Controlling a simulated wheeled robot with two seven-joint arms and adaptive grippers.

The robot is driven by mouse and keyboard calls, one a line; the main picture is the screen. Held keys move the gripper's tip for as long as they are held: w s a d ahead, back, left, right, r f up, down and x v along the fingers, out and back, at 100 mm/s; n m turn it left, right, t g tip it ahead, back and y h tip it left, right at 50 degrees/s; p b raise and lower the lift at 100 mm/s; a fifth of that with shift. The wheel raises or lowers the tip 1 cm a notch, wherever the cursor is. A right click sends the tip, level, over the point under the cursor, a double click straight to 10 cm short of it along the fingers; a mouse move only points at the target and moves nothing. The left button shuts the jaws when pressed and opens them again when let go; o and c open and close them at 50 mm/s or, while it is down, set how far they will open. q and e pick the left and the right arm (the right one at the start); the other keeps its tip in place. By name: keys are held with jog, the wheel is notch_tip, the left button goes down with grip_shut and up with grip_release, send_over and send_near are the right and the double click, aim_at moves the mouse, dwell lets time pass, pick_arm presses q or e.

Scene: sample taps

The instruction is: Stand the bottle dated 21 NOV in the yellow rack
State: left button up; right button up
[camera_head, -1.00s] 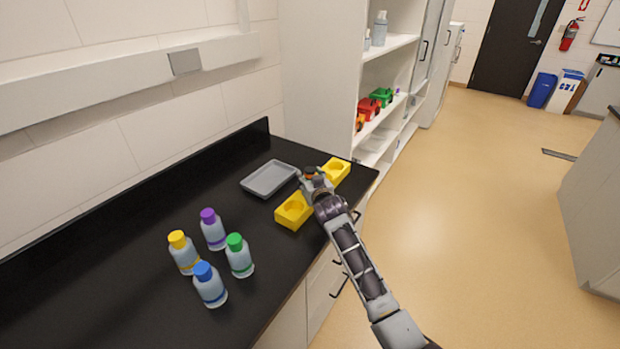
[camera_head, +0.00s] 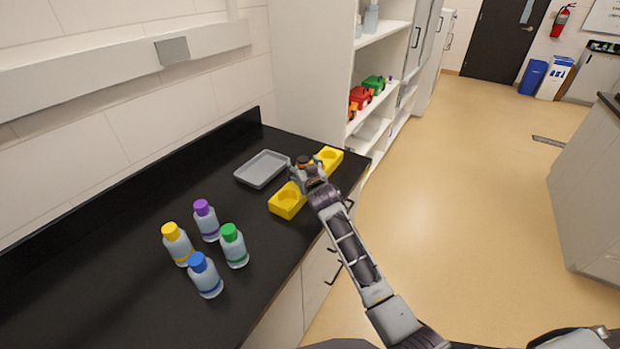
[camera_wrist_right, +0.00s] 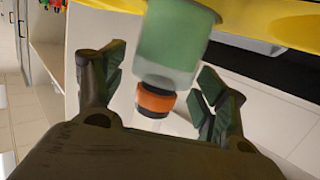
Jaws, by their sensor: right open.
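A bottle with an orange cap (camera_head: 303,159) stands in the middle of the yellow rack (camera_head: 286,206). In the right wrist view the bottle (camera_wrist_right: 170,45) shows a greenish body above its orange cap, with the yellow rack (camera_wrist_right: 275,25) behind it. My right gripper (camera_head: 305,175) is at the rack. Its open fingers (camera_wrist_right: 160,68) are on either side of the bottle, with gaps visible. Bottles with yellow (camera_head: 178,245), purple (camera_head: 206,222), green (camera_head: 233,247) and blue (camera_head: 205,277) caps stand on the black counter. I cannot read any date. My left gripper is not in view.
A grey tray (camera_head: 262,169) lies on the counter behind the rack. The rack's end holes at both sides of the gripper look empty. A white shelf unit (camera_head: 385,60) with toy-like coloured items stands beyond the counter. The counter (camera_head: 100,290) is clear around the capped bottles.

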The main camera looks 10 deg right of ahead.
jog(key=s+r, duration=0.2)
jog(key=s, duration=0.9)
jog(key=shift+s+d+r+b, duration=0.15)
jog(key=shift+s+d+b, duration=0.05)
jog(key=shift+d+b, duration=0.1)
jog(key=shift+s, duration=0.1)
dwell(0.8)
